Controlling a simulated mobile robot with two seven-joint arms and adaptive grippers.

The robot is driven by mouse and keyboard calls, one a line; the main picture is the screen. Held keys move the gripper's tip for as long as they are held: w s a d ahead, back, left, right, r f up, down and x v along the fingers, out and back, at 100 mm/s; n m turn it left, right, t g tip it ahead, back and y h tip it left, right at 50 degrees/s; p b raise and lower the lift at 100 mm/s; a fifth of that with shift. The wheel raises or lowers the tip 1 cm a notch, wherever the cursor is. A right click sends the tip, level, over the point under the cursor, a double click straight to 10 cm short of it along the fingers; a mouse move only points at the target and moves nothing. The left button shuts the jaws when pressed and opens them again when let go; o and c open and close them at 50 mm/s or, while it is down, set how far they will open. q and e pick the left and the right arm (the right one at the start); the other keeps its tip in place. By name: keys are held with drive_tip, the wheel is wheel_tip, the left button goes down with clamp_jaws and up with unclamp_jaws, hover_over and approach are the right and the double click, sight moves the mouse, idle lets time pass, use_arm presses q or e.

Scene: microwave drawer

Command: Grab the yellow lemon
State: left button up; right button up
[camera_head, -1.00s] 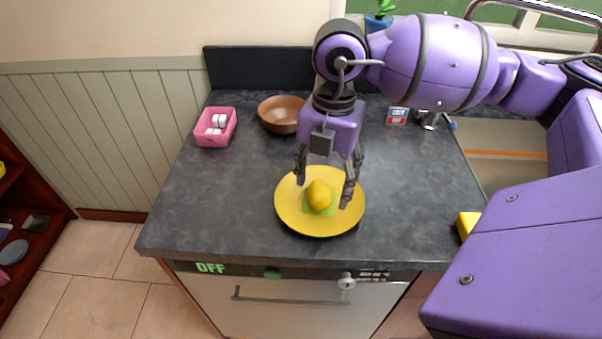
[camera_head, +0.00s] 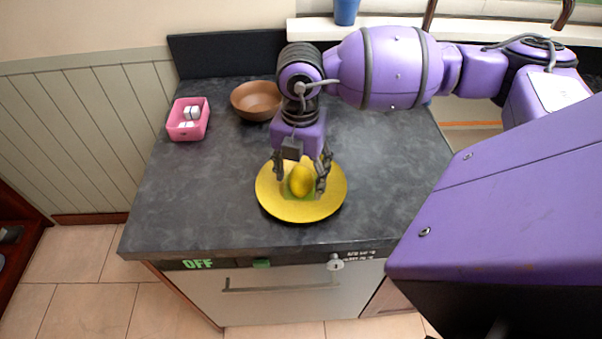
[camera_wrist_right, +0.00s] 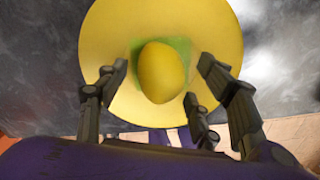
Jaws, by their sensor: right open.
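The yellow lemon (camera_head: 301,180) rests on a green patch at the middle of a yellow plate (camera_head: 318,211) on the dark countertop. My right gripper (camera_head: 300,183) is open above the plate, with its fingers on either side of the lemon and apart from it in the head view. In the right wrist view the lemon (camera_wrist_right: 161,73) shows beyond the open fingers of the right gripper (camera_wrist_right: 158,85), a little left of the picture's middle. The fingers hide no large part of it. My left gripper is not in view.
A brown bowl (camera_head: 256,101) and a pink box (camera_head: 188,120) with white cubes stand farther back on the counter (camera_head: 190,210). A blue pot (camera_head: 346,11) is on the sill behind my right arm. The counter left of the plate is clear.

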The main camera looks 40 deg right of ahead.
drive_tip(key=c, duration=1.3)
drive_tip(key=shift+r, duration=0.1)
